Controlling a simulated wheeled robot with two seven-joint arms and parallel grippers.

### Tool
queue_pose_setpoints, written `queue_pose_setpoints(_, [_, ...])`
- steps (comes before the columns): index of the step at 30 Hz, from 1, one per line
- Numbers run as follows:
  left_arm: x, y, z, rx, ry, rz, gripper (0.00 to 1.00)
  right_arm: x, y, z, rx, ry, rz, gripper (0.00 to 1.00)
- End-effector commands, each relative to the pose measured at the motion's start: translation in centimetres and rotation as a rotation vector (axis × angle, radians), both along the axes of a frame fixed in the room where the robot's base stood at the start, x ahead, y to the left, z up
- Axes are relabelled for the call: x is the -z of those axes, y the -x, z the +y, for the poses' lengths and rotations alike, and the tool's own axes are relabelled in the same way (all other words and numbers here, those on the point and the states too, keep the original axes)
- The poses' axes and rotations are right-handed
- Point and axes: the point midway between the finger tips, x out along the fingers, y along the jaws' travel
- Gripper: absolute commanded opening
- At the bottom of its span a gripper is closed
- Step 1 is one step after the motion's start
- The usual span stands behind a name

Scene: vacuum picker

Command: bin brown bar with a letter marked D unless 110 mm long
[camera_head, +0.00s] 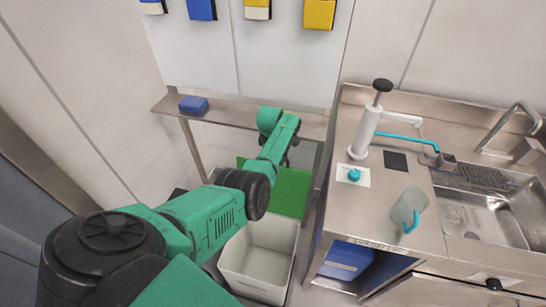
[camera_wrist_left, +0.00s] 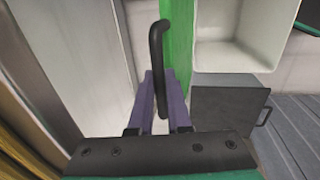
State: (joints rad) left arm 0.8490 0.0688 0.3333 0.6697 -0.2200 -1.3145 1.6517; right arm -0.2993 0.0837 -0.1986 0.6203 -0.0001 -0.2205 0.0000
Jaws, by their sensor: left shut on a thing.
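My left arm reaches across the head view, and its gripper is hidden there behind the arm. In the left wrist view my left gripper (camera_wrist_left: 161,112) has its purple fingers shut on a dark bent rod (camera_wrist_left: 157,55), whose upper end curves over. I cannot tell whether the rod is attached to anything. No brown bar and no letter D can be made out in either view. An open pale bin (camera_head: 283,238) stands on the floor below the arm and shows in the left wrist view (camera_wrist_left: 231,55). My right gripper is not in view.
A green panel (camera_head: 292,193) lies behind the bin. A narrow shelf (camera_head: 228,108) carries a blue block (camera_head: 193,105). The steel counter (camera_head: 340,215) at right holds a white pump (camera_head: 366,132), a clear jug (camera_head: 406,206) and a sink (camera_head: 480,220).

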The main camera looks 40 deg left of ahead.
Motion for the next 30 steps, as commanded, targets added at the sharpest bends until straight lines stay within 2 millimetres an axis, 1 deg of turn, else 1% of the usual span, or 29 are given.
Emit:
queue_pose_setpoints(10, [0.2,0.1,-0.1,0.001,0.004,0.002,0.00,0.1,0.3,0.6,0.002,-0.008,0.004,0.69])
queue_pose_setpoints(11, [0.2,0.1,-0.1,0.001,0.004,0.002,0.27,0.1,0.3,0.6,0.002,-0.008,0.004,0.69])
queue_pose_setpoints(12, [0.1,0.1,-0.1,0.001,0.004,0.002,0.42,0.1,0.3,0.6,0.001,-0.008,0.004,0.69])
queue_pose_setpoints(13, [0.1,0.1,-0.1,0.001,0.003,0.001,0.46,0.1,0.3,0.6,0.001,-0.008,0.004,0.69])
queue_pose_setpoints(23, [-0.1,0.0,-0.1,0.000,0.002,-0.001,0.46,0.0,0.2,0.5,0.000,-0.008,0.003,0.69])
queue_pose_setpoints(26, [-0.7,0.0,-0.1,0.000,0.002,-0.002,0.46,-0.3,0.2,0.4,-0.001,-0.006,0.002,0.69])
queue_pose_setpoints(30, [-2.8,0.4,-0.3,0.001,0.002,-0.004,0.46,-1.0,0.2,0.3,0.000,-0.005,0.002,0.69])
